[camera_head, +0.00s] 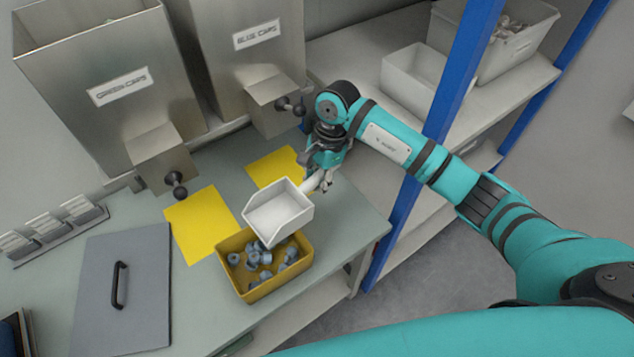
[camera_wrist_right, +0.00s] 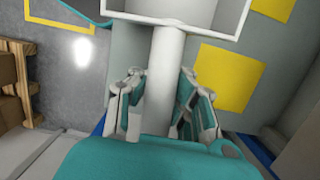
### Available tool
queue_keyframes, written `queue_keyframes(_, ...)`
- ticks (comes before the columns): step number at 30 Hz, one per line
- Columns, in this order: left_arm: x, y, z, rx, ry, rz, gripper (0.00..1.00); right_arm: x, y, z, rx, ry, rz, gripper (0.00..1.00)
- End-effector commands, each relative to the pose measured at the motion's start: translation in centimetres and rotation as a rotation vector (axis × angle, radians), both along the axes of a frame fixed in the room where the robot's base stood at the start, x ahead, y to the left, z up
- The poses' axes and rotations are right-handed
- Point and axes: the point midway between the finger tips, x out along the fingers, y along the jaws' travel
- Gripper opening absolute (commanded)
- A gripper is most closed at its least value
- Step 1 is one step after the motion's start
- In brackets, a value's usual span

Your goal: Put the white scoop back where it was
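The white scoop (camera_head: 279,212) is in the air above the back part of a yellow bin (camera_head: 270,287) that holds several grey-blue caps (camera_head: 262,256). The scoop's tray looks empty in the head view. My right gripper (camera_head: 325,182) is shut on the scoop's handle, at the right of the tray. In the right wrist view the handle (camera_wrist_right: 163,85) runs between the two fingers of the gripper (camera_wrist_right: 160,122), and the tray's edge shows at the top. My left gripper is not in view.
Two metal dispensers, labelled green caps (camera_head: 75,60) and blue caps (camera_head: 215,45), stand at the back. Yellow mats (camera_head: 200,225) lie before them. A grey lidded panel (camera_head: 145,300) is at the left. A blue-posted shelf (camera_head: 455,90) with white bins (camera_head: 408,82) is at the right.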

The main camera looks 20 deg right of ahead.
Motion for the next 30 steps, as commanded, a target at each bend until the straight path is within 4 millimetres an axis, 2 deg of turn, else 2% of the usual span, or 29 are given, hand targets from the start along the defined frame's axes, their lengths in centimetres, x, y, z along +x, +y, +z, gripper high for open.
queue_keyframes(5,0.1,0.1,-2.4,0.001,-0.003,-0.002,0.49,0.5,-1.7,-1.9,-0.014,0.0,-0.108,0.0)
queue_keyframes(12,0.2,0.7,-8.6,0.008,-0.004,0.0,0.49,1.7,-7.5,-6.0,-0.058,0.002,-0.498,0.0)
queue_keyframes(18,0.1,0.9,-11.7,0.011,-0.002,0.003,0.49,2.0,-11.6,-7.5,-0.083,-0.002,-0.762,0.0)
queue_keyframes(23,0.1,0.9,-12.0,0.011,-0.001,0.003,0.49,2.0,-12.9,-8.4,-0.09,0.001,-0.851,0.0)
queue_keyframes(30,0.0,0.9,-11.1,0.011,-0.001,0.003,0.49,2.0,-13.0,-12.5,-0.091,0.003,-0.861,0.0)
